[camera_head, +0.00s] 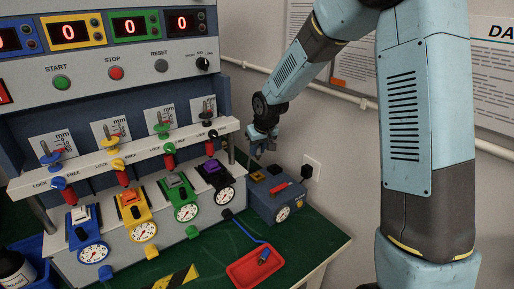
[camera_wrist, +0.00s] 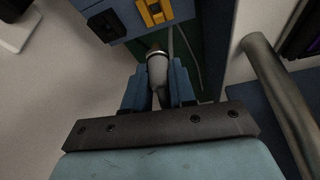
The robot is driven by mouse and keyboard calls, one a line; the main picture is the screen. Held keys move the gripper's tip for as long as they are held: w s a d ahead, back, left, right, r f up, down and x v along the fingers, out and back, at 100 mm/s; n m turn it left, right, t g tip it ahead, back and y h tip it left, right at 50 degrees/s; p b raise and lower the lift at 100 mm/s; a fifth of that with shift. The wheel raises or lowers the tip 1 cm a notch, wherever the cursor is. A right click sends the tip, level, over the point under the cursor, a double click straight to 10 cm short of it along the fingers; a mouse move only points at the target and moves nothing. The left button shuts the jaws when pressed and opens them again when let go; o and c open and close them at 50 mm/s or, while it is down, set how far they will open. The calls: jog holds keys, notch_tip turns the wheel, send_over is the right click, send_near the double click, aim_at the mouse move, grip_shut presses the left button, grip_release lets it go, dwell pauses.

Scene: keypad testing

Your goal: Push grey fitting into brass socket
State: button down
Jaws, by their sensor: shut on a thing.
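My gripper (camera_wrist: 159,92) is shut on the grey fitting (camera_wrist: 157,68), a short grey cylinder with a pale ring and a brownish far end between the two blue fingers. In the head view my gripper (camera_head: 262,147) hangs just above and behind the small blue box (camera_head: 262,203), near the wall; the fitting cannot be made out there. A brass-yellow block (camera_wrist: 155,12) with a dark slot, on the blue box, shows beyond the fitting in the wrist view. It also shows in the head view (camera_head: 257,176). I cannot tell if this is the brass socket. The fitting's far end appears apart from it.
A black block (camera_wrist: 104,25) sits beside the yellow one. A grey post (camera_wrist: 278,92) stands close at right in the wrist view. The keypad test bench (camera_head: 120,160) fills the left. A red tray (camera_head: 255,268) lies on the green table (camera_head: 315,237), with bare table to its right.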

aim_at(258, 158)
jog(key=shift+s+a+f, duration=0.1)
jog(key=shift+a, duration=0.05)
jog(key=shift+f, duration=2.8)
jog(key=shift+f, duration=1.25)
jog(key=c, duration=0.8)
grip_release()
jog(key=shift+c, duration=0.2)
jog(key=shift+r, duration=0.1)
jog(key=v, duration=1.3)
jog(key=shift+s+d+r, duration=0.15)
jog(key=shift+s+d, duration=0.05)
